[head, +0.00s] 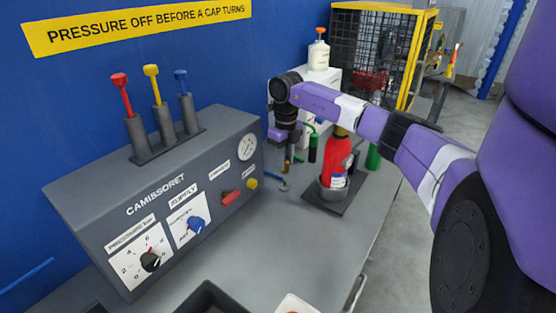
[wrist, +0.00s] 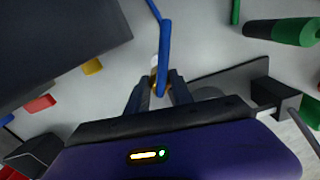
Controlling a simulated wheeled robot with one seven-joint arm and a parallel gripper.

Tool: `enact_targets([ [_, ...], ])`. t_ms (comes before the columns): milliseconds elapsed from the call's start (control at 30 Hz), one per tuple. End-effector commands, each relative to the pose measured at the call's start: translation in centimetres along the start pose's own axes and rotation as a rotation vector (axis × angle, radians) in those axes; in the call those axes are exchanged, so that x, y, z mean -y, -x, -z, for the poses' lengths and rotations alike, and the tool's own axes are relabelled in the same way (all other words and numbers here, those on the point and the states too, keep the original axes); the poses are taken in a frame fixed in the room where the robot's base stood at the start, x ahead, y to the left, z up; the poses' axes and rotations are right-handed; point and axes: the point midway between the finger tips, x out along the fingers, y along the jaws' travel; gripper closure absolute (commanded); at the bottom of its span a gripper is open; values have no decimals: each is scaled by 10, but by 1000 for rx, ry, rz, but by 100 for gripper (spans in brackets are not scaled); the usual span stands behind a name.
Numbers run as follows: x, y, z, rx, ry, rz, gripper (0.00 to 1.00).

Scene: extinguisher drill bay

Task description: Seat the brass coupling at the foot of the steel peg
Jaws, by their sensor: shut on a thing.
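My gripper (head: 286,160) points down over the bench, to the right of the grey control panel. It is shut on the brass coupling (head: 286,168), a small gold-coloured piece at the fingertips. In the wrist view a little of the coupling (wrist: 153,84) shows between the dark fingers (wrist: 157,92), partly covered by a blue hose or rod. Below the gripper in the head view is a small grey round foot (head: 285,187), with a blue piece beside it. I cannot make out the steel peg clearly in either view, nor whether the coupling is around it.
The control panel (head: 155,205) with levers and knobs stands close on the left. A red extinguisher (head: 335,158) stands in a holder on a dark plate (head: 349,198) to the right. The bench front (head: 290,255) is largely clear.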

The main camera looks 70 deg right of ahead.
Motion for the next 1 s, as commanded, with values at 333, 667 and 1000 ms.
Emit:
enact_targets([
  [333, -1, -11, 0, 0, 1, -1, 100],
  [667, -1, -26, 0, 1, 0, -1, 100],
  [1000, -1, -42, 0, 0, 1, -1, 100],
])
